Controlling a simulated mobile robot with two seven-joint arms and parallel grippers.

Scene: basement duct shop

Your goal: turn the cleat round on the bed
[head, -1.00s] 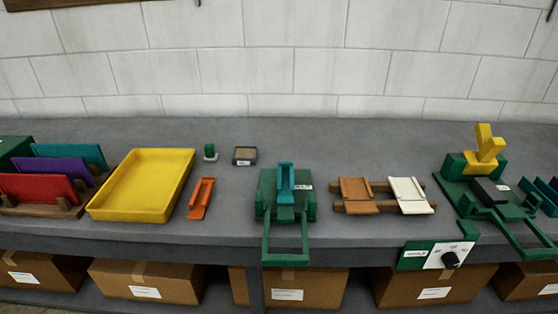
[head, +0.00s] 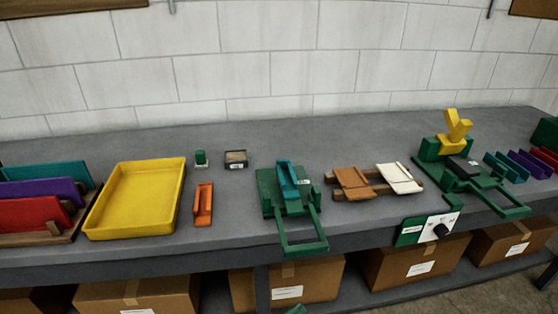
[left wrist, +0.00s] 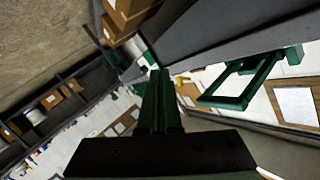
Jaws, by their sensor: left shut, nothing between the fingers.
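The teal cleat (head: 288,177) lies on the green bed (head: 268,190) in the middle of the bench, its long side running front to back and slightly tilted in the head view. A green loop handle (head: 303,249) sticks out from the bed over the bench's front edge; it also shows in the left wrist view (left wrist: 226,102). My left gripper (head: 297,310) just peeks in at the bottom edge of the head view, below the handle and apart from it. In the left wrist view its fingers (left wrist: 157,78) are together and empty. My right gripper is out of view.
An orange channel piece (head: 203,204) and a yellow tray (head: 134,199) lie left of the bed. A wooden rack with brown and white plates (head: 400,178) is to the right, then a green machine with a yellow lever (head: 453,132). Cardboard boxes (head: 307,284) fill the shelf below.

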